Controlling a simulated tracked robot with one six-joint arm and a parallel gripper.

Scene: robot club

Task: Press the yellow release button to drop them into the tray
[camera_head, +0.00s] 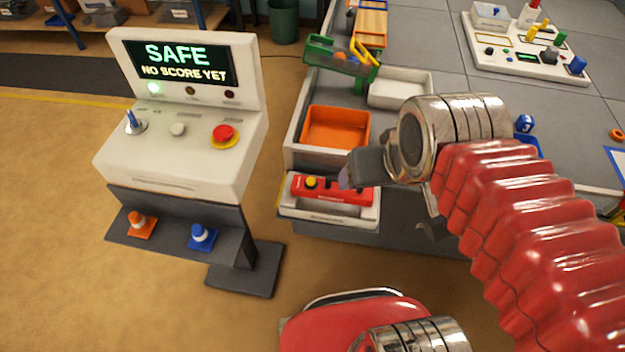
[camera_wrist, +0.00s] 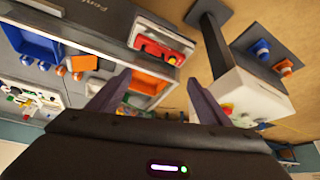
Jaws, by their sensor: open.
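A yellow button (camera_head: 311,182) sits at the left end of a red box (camera_head: 335,190), on a white ledge at the table's front. The red box also shows in the wrist view (camera_wrist: 158,47). A green chute (camera_head: 342,58) with orange pieces (camera_head: 362,52) stands at the table's back left, beside a white tray (camera_head: 398,90). My gripper (camera_head: 350,172) is above the right part of the red box, apart from the yellow button, and hides part of the box. In the wrist view its two fingers (camera_wrist: 158,85) are spread with nothing between them.
An orange bin (camera_head: 336,128) lies behind the red box. A white console (camera_head: 180,140) with a red button (camera_head: 224,134) and a screen reading "SAFE, NO SCORE YET" stands left. Two cones sit on its shelf (camera_head: 170,222). Floor is clear between console and table.

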